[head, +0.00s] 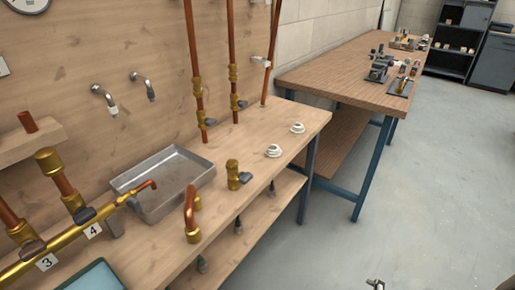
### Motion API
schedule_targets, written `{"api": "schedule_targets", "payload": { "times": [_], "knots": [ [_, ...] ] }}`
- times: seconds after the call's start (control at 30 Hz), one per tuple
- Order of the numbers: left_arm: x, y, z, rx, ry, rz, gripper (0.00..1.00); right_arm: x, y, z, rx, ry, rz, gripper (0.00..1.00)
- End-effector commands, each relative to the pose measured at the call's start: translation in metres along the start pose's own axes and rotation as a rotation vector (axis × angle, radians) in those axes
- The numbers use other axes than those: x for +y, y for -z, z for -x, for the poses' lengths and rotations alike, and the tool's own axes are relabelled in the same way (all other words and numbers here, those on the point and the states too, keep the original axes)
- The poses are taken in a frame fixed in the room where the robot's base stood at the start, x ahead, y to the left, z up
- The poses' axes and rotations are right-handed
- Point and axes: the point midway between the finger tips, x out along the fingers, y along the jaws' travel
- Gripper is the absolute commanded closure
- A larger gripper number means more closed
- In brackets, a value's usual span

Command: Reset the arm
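A small grey and dark piece, which looks like the tip of my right gripper (375,284), shows at the bottom edge over the bare floor. Most of it is cut off by the frame, so I cannot tell whether it is open or shut. It is apart from the benches and touches nothing that I can see. My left gripper is not in view.
A wooden bench (290,117) at left carries a metal tray (150,205), brass and copper pipework (75,235), a valve (233,174) and white fittings (273,151). A second bench (330,78) with tools stands behind. The grey floor (440,190) at right is clear.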

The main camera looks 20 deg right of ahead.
Motion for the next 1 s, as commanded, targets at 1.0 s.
{"api": "schedule_targets", "payload": {
  "times": [1.0],
  "knots": [
    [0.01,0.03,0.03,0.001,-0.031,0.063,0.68,-0.096,0.116,0.011,0.603,0.249,-0.465,0.0]
  ]
}}
